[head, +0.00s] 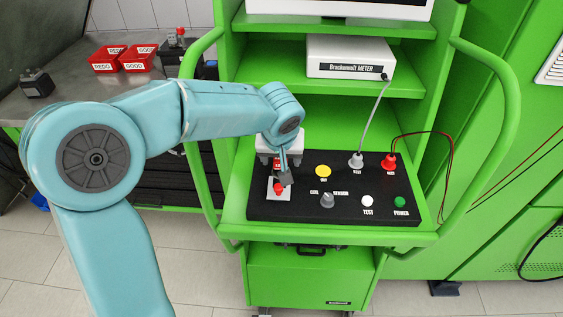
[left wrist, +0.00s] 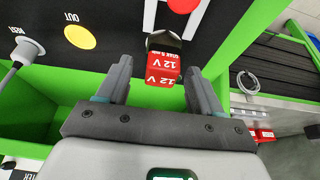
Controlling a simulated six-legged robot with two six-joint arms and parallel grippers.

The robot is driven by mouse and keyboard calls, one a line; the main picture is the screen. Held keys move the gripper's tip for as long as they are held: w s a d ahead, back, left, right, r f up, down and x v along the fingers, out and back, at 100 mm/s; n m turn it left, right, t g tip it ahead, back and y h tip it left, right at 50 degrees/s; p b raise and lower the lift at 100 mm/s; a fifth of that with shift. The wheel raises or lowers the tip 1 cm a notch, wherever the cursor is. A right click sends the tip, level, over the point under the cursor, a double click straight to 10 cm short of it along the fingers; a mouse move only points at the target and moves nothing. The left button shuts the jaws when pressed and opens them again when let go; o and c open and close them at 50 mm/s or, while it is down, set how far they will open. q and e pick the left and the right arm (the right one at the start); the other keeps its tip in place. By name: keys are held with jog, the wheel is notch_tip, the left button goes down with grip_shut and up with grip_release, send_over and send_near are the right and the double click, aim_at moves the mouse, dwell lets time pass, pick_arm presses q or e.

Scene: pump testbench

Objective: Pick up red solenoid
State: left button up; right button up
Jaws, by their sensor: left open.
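The red solenoid (left wrist: 163,68) is a small red block with white "12 V" lettering and a dark end. In the left wrist view it lies between the two separated fingers of my left gripper (left wrist: 158,66), with a gap visible on the left side; contact on the right is hard to tell. In the head view only a bit of the red solenoid (head: 277,164) shows beneath my wrist. My left gripper (head: 282,173) is open and low over the left part of the black panel (head: 310,210). My right gripper is not in view.
A red knob (head: 279,188) on a pale plate stands just in front of the gripper. The panel carries a yellow OUT spot (head: 323,171), plugs with cables and several buttons. Green handrails (head: 207,140) flank the cart. Red bins (head: 106,59) sit on the left bench.

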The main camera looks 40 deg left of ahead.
pick_arm(q)
jog(key=shift+x, duration=0.8)
jog(key=shift+s+a, duration=0.1)
jog(key=shift+s, duration=0.05)
jog(key=c, duration=1.2)
